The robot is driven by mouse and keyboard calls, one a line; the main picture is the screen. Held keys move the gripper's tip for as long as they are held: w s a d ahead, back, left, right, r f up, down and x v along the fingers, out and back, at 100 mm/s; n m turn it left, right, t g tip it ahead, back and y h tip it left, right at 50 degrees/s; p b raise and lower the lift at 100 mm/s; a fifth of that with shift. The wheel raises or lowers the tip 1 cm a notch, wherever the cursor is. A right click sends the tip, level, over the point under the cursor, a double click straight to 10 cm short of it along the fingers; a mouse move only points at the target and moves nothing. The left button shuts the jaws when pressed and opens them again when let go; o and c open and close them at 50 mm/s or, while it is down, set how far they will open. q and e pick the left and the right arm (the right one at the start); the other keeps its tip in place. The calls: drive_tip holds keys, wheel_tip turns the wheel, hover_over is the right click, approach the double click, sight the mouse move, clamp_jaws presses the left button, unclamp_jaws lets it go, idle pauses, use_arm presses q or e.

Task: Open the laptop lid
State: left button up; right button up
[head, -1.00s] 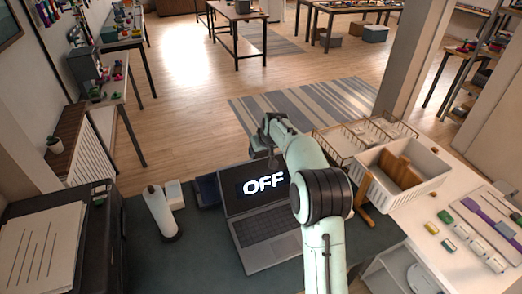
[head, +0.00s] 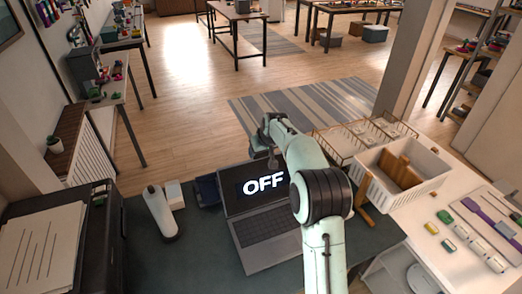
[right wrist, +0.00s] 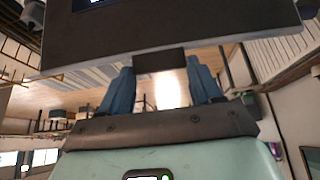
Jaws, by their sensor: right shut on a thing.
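The laptop (head: 248,258) is on the dark desk mat with its lid (head: 234,204) raised, leaning back from the keyboard. Its dark screen shows OFF in white letters. My right arm crosses in front of the right part of the laptop and hides it. My right gripper (head: 272,160) is at the lid's top edge, partly hidden. In the right wrist view its blue fingers (right wrist: 160,80) are on either side of a small dark tab (right wrist: 160,60) on the edge of the lid (right wrist: 170,30), shut on it. My left gripper is not in view.
A white cylinder (head: 160,212) and a dark blue item (head: 207,190) are left of the laptop. A dark case with paper sheets (head: 40,250) is at the far left. A white basket (head: 400,190) and wire racks (head: 345,145) are to the right.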

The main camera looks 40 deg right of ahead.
drive_tip(key=shift+s+d+f, duration=0.1)
drive_tip(key=shift+s+f, duration=0.35)
drive_tip(key=shift+f, duration=0.4)
drive_tip(key=o, duration=1.5)
drive_tip(key=shift+w+a+r, duration=0.1)
drive_tip(key=shift+w+a, duration=0.1)
drive_tip(key=shift+w, duration=0.1)
drive_tip(key=shift+r, duration=0.25)
drive_tip(key=shift+r, duration=0.15)
drive_tip(key=v, duration=1.3)
drive_tip(key=shift+w+b, duration=0.1)
drive_tip(key=shift+b, duration=0.25)
